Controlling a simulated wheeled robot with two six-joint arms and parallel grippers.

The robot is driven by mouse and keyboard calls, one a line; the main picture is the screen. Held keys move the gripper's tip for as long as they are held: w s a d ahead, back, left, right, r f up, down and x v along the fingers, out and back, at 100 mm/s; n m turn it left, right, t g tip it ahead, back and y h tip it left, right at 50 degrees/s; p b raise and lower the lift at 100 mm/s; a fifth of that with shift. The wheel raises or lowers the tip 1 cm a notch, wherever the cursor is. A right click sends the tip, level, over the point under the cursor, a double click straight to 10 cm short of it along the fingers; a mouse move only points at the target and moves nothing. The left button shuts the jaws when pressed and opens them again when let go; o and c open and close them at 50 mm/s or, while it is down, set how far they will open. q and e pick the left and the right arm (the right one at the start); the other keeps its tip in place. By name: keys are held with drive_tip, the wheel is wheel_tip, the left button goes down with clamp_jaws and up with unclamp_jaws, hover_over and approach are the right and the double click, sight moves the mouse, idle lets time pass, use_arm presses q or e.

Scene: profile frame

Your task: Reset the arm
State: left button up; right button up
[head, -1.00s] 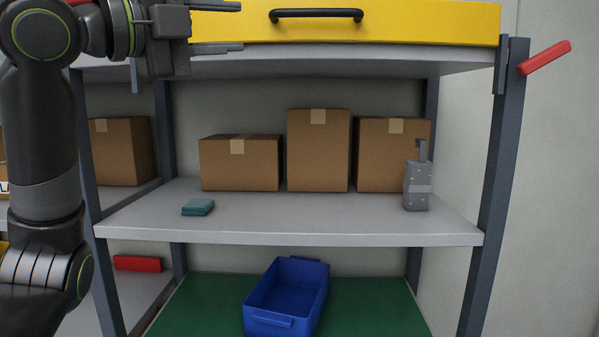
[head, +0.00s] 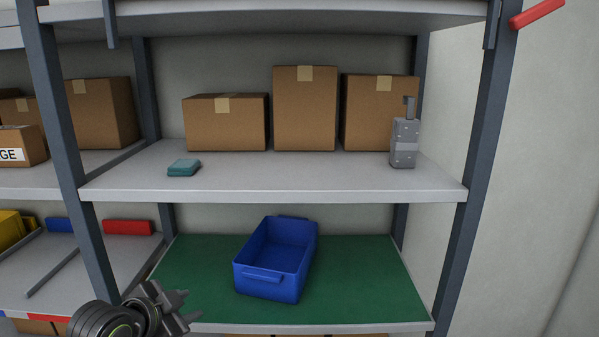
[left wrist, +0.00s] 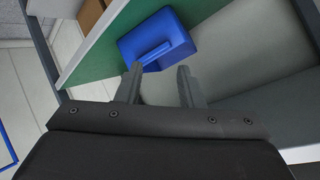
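My left gripper (head: 190,305) is low at the bottom left of the head view, in front of the lower shelf's front left corner. In the left wrist view its two fingers (left wrist: 160,70) stand apart with nothing between them. Beyond them is the blue bin (left wrist: 155,38). In the head view the blue bin (head: 275,258) sits on the green lower shelf surface (head: 200,270), to the right of and behind my gripper, apart from it. My right gripper is not in view.
The middle shelf (head: 270,180) holds cardboard boxes (head: 305,108), a small teal block (head: 184,167) and a grey device (head: 404,142). Dark uprights (head: 70,165) frame the rack. A red lever (head: 537,13) sticks out top right. The green surface is clear around the bin.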

use_arm(q)
drive_tip(key=s+a+f+n+g+y, duration=0.4)
drive_tip(key=s+f+n, duration=0.3)
drive_tip(key=s+f, duration=0.9)
drive_tip(key=s+a+f+n+g+y, duration=0.1)
drive_tip(key=s+a+f+n+g, duration=0.15)
drive_tip(key=s, duration=0.65)
drive_tip(key=s+a+f+n+g, duration=0.1)
drive_tip(key=s+a+f+n, duration=0.15)
drive_tip(key=s, duration=0.65)
wheel_tip(320, 180, down, 25)
drive_tip(key=w, duration=0.1)
drive_tip(key=s+f+g, duration=0.2)
drive_tip(key=s+f, duration=1.3)
drive_tip(key=f, duration=0.1)
drive_tip(key=shift+d+f, duration=0.15)
drive_tip(key=shift+d, duration=0.15)
